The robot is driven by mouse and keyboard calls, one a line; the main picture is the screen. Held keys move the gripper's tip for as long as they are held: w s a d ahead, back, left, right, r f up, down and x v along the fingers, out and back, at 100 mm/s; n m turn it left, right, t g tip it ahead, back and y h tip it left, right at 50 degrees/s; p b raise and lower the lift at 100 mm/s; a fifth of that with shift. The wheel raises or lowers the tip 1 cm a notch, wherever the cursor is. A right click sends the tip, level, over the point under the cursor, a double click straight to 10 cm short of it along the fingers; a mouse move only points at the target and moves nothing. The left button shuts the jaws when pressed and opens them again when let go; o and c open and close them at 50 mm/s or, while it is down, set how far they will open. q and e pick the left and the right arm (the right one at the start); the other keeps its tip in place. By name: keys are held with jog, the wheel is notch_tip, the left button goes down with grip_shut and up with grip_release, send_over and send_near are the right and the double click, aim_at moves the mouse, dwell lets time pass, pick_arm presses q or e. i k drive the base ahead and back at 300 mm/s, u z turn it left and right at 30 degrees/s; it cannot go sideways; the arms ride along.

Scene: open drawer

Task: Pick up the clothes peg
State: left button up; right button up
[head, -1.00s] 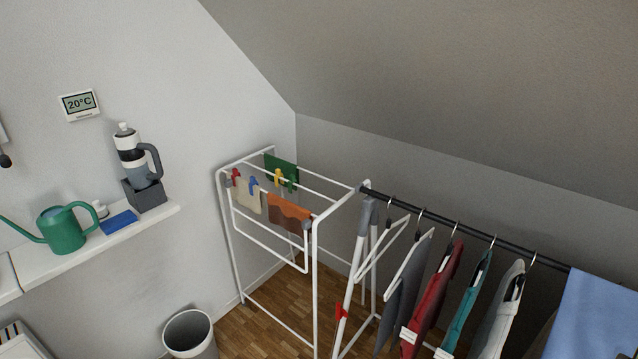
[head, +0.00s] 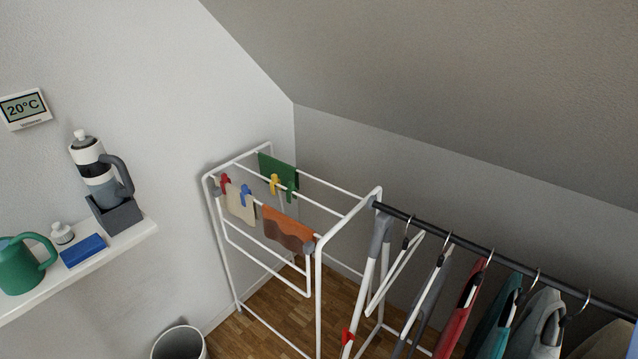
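Clothes pegs sit on the white drying rack (head: 319,300) in the middle of the head view. A red peg (head: 225,184) and a blue peg (head: 246,194) are at a beige cloth (head: 239,206). A yellow peg (head: 274,184) and what looks like a green peg (head: 290,189) are at a green cloth (head: 277,169). I cannot tell which peg is meant. An orange and brown cloth (head: 287,228) hangs at the rack's front. Neither of my grippers is in view.
Hangers with clothes hang from a dark rail (head: 455,239). A bin (head: 179,345) stands on the floor.

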aim_at(291, 186)
jog(key=u, duration=0.45)
jog(key=i, duration=0.85)
jog(key=u, duration=0.85)
